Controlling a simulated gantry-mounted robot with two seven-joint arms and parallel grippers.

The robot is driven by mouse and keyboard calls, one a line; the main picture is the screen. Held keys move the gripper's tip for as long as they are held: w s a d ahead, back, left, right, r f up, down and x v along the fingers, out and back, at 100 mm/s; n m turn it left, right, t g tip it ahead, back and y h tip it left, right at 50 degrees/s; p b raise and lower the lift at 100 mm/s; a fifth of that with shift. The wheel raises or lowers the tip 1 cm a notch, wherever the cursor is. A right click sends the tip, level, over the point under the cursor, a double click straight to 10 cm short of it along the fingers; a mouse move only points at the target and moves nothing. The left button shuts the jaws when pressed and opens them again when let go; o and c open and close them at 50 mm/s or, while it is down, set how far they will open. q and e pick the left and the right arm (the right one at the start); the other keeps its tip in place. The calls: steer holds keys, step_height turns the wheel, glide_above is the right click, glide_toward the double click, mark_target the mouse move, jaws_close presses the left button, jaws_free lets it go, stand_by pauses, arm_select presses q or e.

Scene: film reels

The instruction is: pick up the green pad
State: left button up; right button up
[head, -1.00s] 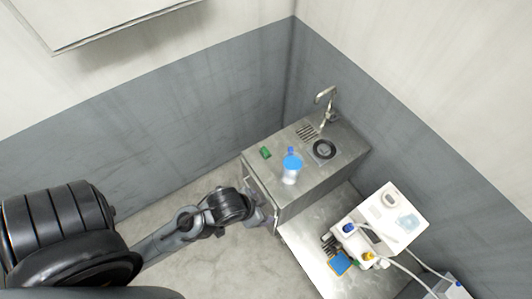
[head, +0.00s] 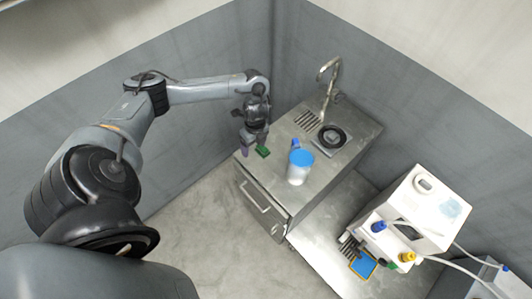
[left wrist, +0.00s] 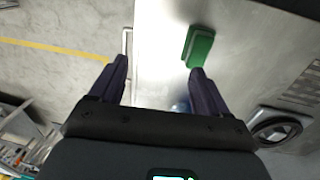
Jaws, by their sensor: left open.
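The green pad (head: 263,152) lies on the steel counter top near its left end in the head view. It also shows in the left wrist view (left wrist: 199,46), beyond the right fingertip and right of the middle of the jaw gap. My left gripper (head: 253,147) is open and empty, over the counter's left edge beside the pad. Its two dark fingers show spread apart in the left wrist view (left wrist: 158,75). Whether a finger touches the pad I cannot tell. My right gripper is in neither view.
A blue-lidded container (head: 299,168) stands on the counter (head: 265,182) right of the pad. A sink with a drain (head: 331,137) and a tap (head: 330,75) lie further back. A white machine (head: 415,212) and a blue-and-yellow item (head: 362,264) are at the lower right.

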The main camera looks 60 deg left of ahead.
mark_target(262, 148)
arm_select(q)
steer(key=shift+t, duration=0.6)
steer(key=w, duration=0.1)
steer(key=w+a+r, duration=0.1)
steer(key=w+a+b, duration=0.1)
steer(key=shift+w+r, duration=0.3)
steer(key=shift+r, duration=0.1)
steer(key=shift+w, duration=0.4)
steer(key=shift+w+f, duration=0.1)
steer(key=shift+f, duration=0.1)
steer(key=shift+d+f+b, duration=0.2)
steer(key=shift+f+b, duration=0.65)
steer(key=shift+f, duration=3.95)
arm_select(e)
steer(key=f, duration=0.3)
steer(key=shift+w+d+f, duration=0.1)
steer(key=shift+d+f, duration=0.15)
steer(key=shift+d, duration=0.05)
arm_select(q)
steer(key=c, duration=1.1)
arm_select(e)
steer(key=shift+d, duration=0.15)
